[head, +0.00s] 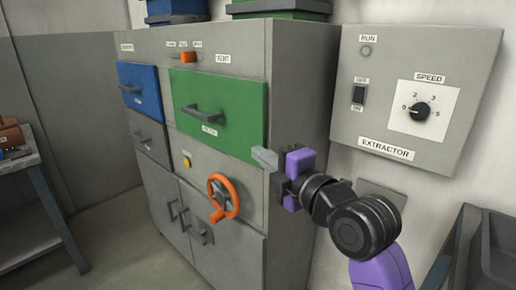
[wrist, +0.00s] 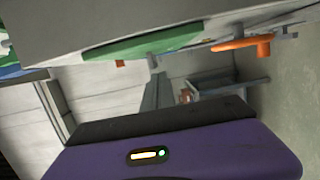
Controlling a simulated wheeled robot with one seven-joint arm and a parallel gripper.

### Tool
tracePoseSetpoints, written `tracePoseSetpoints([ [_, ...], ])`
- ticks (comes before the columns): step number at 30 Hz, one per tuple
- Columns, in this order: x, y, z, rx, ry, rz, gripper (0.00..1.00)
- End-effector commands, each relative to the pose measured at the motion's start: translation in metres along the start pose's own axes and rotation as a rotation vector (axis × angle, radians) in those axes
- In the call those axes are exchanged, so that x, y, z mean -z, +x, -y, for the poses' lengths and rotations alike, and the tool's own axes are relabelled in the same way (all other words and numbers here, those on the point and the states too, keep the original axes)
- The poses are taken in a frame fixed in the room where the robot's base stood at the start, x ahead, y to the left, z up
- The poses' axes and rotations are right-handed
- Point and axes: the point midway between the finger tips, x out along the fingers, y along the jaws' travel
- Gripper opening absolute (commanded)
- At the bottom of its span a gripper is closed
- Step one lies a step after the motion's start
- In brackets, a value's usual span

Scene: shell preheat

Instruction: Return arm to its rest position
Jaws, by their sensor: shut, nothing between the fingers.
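My gripper (head: 266,158) is at the end of my purple and black arm in the head view. It is shut and empty, in front of the right edge of the grey cabinet (head: 290,85). It looks close to the green drawer (head: 225,100), but I cannot tell whether it touches anything. In the wrist view the purple gripper body fills the bottom, and the green drawer (wrist: 145,45) and the orange handwheel (wrist: 243,44) show tilted above it.
The orange handwheel (head: 224,198) sticks out from the cabinet front. A blue drawer (head: 140,88) is at its left. The extractor panel (head: 415,90) is on the wall to the right. A dark bin (head: 490,240) stands at lower right and a workbench (head: 25,165) at far left. The floor between is clear.

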Motion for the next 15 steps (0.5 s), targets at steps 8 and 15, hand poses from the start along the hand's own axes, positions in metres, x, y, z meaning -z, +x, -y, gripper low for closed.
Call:
tracePoseSetpoints([
  [8, 0.002, -0.046, -0.001, -0.003, -0.001, -0.003, 0.0],
  [15, 0.003, -0.056, -0.004, -0.013, 0.057, -0.004, 0.0],
])
